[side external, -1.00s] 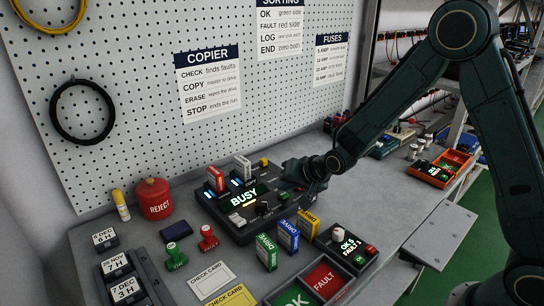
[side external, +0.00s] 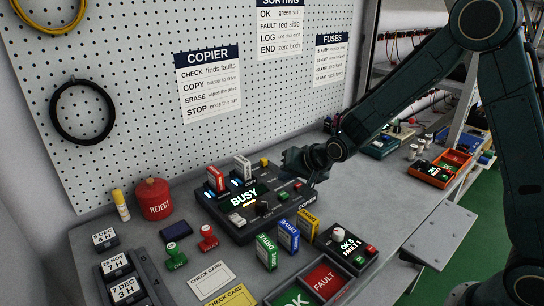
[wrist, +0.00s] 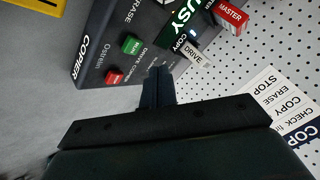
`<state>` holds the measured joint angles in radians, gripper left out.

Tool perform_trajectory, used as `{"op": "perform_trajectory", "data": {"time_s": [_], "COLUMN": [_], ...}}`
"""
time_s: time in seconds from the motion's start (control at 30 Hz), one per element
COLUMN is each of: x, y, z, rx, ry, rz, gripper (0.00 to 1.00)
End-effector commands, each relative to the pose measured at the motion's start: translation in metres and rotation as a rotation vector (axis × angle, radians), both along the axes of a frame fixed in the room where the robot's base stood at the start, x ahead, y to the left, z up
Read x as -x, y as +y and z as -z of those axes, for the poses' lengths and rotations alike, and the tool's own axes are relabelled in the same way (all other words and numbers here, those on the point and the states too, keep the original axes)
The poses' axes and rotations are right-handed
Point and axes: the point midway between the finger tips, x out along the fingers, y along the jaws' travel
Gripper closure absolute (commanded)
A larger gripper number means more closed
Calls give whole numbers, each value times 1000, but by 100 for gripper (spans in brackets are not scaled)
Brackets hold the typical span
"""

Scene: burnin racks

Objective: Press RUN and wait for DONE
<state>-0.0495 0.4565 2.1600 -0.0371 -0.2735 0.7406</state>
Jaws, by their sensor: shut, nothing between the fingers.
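The black copier box (side external: 232,222) stands on the grey bench, and its screen (side external: 244,196) reads BUSY in the side view. A red MASTER drive (side external: 216,180) and a white drive (side external: 243,168) stand upright in its slots. In the wrist view the copier (wrist: 98,50) shows a green button (wrist: 131,45) and a red button (wrist: 114,77); the lettering on them is too small to read surely. My gripper (wrist: 158,72) is shut and empty, its tips above the copier's edge beside these buttons. In the side view my gripper (side external: 308,178) is over the copier's right end, apart from the buttons.
Green, blue and yellow drives (side external: 288,236) stand in front of the copier. A counter box (side external: 346,244) is at their right. The red REJECT can (side external: 154,199) is at the left. OK and FAULT trays (side external: 322,281) lie at the front.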

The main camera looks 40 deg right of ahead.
Motion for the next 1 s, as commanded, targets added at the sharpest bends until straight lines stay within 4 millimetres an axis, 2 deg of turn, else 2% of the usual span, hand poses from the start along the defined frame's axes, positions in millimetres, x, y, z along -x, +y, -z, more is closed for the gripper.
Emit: {"op": "perform_trajectory", "data": {"time_s": [0.2,0.4,1.0], "x": [-1,0,0], "y": [0,0,0], "z": [-17,-25,-25], "rx": [0,0,0], "ry": [-4,-1,0], "rz": [1,0,0], "gripper": [100,100,100]}}
